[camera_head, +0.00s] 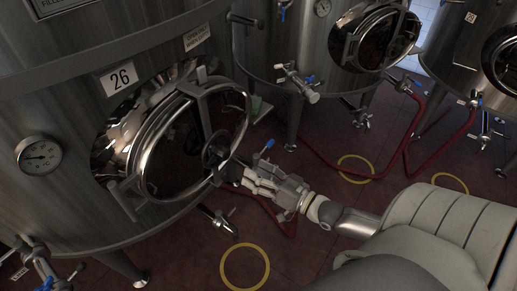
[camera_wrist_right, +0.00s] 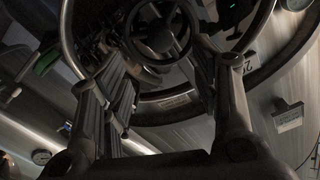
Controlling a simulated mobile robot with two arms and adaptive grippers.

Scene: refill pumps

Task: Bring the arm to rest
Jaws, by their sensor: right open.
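My right gripper (camera_head: 252,181) reaches in from the right in the head view, close to the open round door (camera_head: 238,112) of tank 26. In the right wrist view my right gripper's fingers (camera_wrist_right: 165,105) are spread apart with nothing seen between them. The door's handwheel (camera_wrist_right: 157,32) shows beyond the fingertips; it also shows in the head view (camera_head: 216,150). I cannot tell whether the fingers touch the door. My left gripper is not in view.
Tank 26 (camera_head: 60,100) has a pressure gauge (camera_head: 38,155) on its wall. More steel tanks stand behind, with valves and a red hose (camera_head: 325,160) on the dark red floor. Yellow rings (camera_head: 245,247) mark the floor, which is mostly clear at the front.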

